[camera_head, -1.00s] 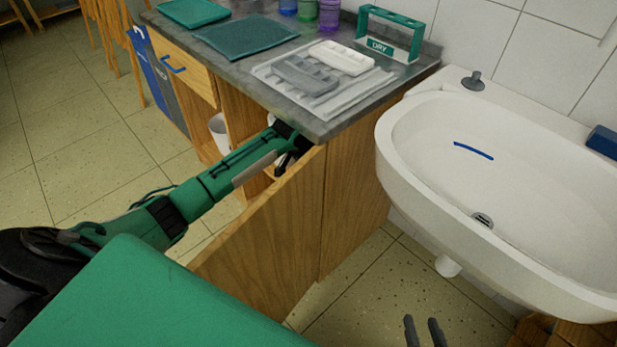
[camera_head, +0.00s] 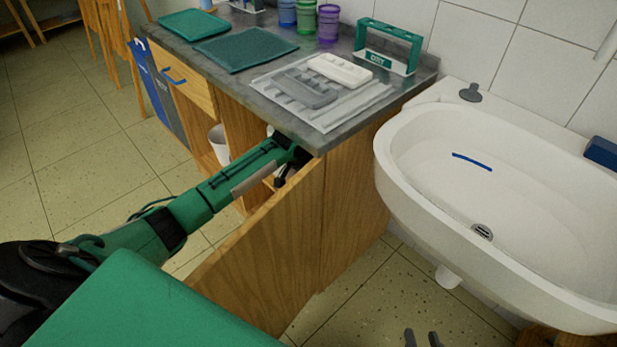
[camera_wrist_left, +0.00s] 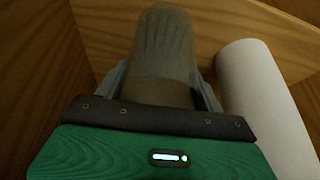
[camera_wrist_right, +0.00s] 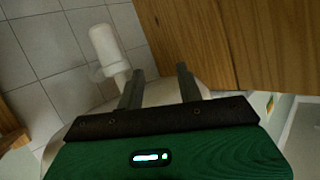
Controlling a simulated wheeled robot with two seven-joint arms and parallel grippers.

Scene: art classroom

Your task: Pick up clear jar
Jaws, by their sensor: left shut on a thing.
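The clear jar (camera_wrist_left: 165,45) shows in the left wrist view as a greyish, see-through ribbed cylinder between my left fingers. My left gripper (camera_wrist_left: 165,90) is shut on it, inside a wooden cabinet compartment. In the head view my left gripper (camera_head: 290,163) is under the counter's front corner, behind the open door, and the jar cannot be made out there. My right gripper (camera_head: 422,339) is at the bottom edge of the head view. In the right wrist view its fingers (camera_wrist_right: 158,85) are apart, with nothing between them.
A white roll (camera_wrist_left: 262,95) stands close to the right of the jar. The open cabinet door (camera_head: 262,258) is beside my left forearm. The counter (camera_head: 290,122) is above my gripper, and a white sink (camera_head: 430,190) is at the right.

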